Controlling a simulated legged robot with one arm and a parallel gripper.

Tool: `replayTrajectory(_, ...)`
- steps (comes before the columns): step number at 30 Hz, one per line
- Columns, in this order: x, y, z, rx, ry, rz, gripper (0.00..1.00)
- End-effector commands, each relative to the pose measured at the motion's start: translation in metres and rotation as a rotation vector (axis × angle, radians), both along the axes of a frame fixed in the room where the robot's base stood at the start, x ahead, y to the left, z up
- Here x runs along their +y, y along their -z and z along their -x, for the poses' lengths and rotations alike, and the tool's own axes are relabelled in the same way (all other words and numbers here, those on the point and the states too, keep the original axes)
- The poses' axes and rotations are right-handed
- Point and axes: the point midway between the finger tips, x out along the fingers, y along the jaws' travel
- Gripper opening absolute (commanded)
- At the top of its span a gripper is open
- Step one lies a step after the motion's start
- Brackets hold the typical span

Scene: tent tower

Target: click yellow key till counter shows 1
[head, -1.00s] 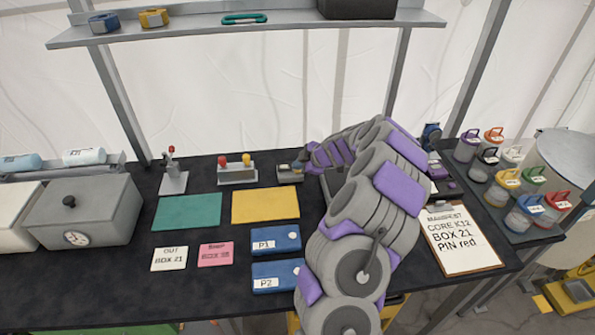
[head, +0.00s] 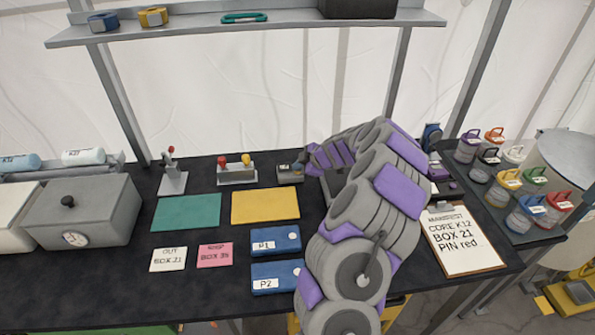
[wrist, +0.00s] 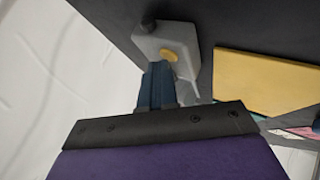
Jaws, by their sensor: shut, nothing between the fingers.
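The yellow key (wrist: 168,54) is a small round yellow button on a pale grey box (wrist: 185,45) in the wrist view. My gripper (wrist: 158,68) is shut and empty, with its blue fingers just beside the key; I cannot tell whether they touch it. In the head view the small grey box (head: 288,175) stands at the back of the bench, with my gripper (head: 304,165) at its right side. It has a dark window on top that may be the counter; no digit is readable. The key cannot be made out in the head view.
A yellow mat (head: 265,206) lies in front of the box, with a teal mat (head: 186,213) to its left. A unit with red and yellow knobs (head: 237,172) stands left of the box. A clipboard (head: 463,240) lies right of my arm. A shelf (head: 200,32) hangs above.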

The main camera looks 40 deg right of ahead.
Motion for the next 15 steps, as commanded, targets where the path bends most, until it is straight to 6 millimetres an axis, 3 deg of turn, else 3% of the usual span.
replayTrajectory(15,0.001,-0.018,0.000,-0.001,0.000,0.001,0.00)
